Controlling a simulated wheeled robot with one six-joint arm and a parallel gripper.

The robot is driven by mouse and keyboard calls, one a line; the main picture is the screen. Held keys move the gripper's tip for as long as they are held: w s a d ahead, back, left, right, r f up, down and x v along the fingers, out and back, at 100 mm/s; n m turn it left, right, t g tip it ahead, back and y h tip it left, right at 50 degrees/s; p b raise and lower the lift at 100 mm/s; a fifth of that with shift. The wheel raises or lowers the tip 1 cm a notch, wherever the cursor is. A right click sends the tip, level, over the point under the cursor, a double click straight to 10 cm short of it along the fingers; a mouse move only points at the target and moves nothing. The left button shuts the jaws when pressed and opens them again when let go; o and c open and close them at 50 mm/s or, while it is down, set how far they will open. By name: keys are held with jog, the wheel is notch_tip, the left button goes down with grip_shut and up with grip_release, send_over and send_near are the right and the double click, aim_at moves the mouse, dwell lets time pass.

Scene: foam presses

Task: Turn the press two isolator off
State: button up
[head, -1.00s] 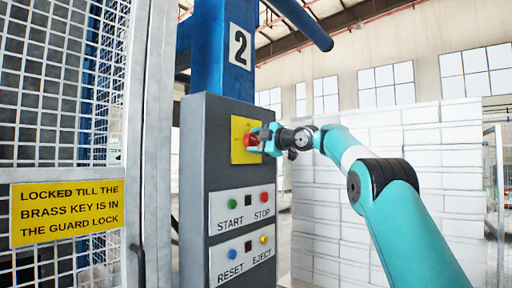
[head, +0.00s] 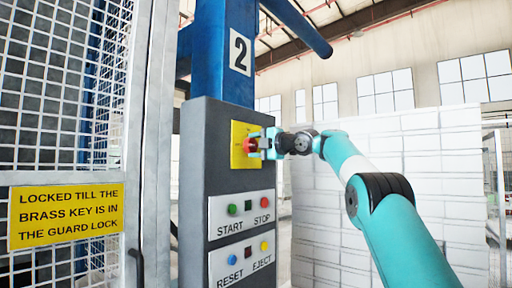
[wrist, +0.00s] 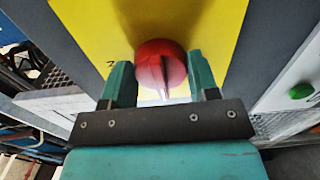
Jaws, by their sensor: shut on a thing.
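The press two isolator is a round red knob (head: 250,145) on a yellow plate (head: 237,158), high on the dark grey control post (head: 200,190) under the number 2 sign. My gripper (head: 262,147) is at the knob from the right. In the wrist view the red knob (wrist: 161,63) sits between the two teal fingers, which are shut on it. A ridge on the knob points down in that view. A marking beside it is too small and partly hidden to read.
Below on the post are START and STOP buttons (head: 248,207) and RESET and EJECT buttons (head: 242,257). A mesh guard (head: 60,100) with a yellow notice (head: 66,214) stands left. A white stack (head: 400,180) stands behind my arm.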

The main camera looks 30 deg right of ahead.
jog(key=o, duration=0.9)
jog(key=b+v, duration=0.7)
jog(key=v, duration=1)
jog(key=shift+s+d, duration=0.1)
jog(key=shift+s, duration=0.1)
